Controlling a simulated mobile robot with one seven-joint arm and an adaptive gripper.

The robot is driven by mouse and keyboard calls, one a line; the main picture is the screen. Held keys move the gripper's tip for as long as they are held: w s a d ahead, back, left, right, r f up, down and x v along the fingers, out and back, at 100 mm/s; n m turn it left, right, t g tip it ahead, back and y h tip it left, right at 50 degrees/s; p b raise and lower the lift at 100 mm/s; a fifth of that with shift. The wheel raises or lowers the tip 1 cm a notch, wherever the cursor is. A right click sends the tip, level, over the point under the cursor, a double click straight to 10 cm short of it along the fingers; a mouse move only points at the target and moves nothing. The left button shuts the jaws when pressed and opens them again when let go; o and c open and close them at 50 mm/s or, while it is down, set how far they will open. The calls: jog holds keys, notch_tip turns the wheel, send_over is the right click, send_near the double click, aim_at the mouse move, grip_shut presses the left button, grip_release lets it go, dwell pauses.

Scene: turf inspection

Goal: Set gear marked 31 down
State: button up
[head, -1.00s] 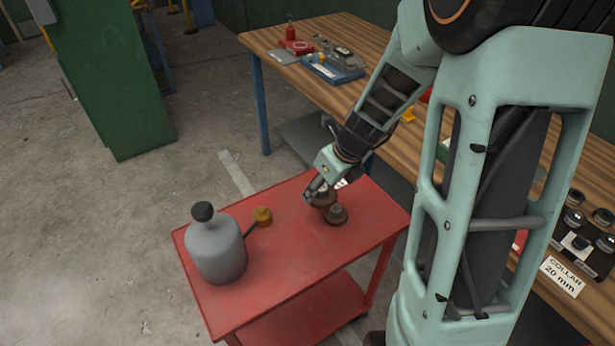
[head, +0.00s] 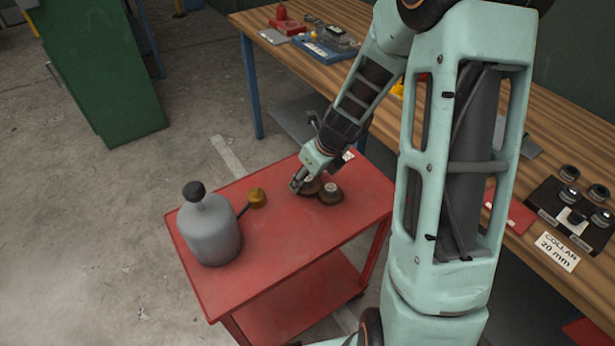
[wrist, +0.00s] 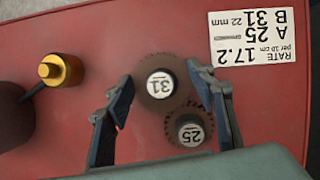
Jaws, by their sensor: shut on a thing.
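The brown toothed gear marked 31 (wrist: 160,84) is between the fingers of my gripper (wrist: 160,90) in the wrist view. My gripper (head: 299,186) is shut on it, low over the red cart (head: 262,237). In the head view the gear marked 31 (head: 311,187) is partly hidden by the fingers. The gear marked 25 (wrist: 190,128) sits right beside it, their rims close or touching; it also shows in the head view (head: 330,194). I cannot tell whether the gear marked 31 rests fully on the surface beneath.
A grey bottle with a black cap (head: 210,232) and a brass knob (head: 257,197) stand on the cart's left. A rate card (wrist: 252,36) lies near the gears. The wooden bench (head: 560,140) carries collars (head: 570,195) and a blue tray (head: 322,50). The cart's front is clear.

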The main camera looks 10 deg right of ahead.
jog(key=o, duration=1.2)
jog(key=shift+c, duration=0.2)
jog(key=shift+r, duration=0.25)
jog(key=p+v, duration=0.3)
jog(key=v, duration=0.8)
jog(key=shift+r, duration=0.35)
jog(key=shift+s+d, duration=0.1)
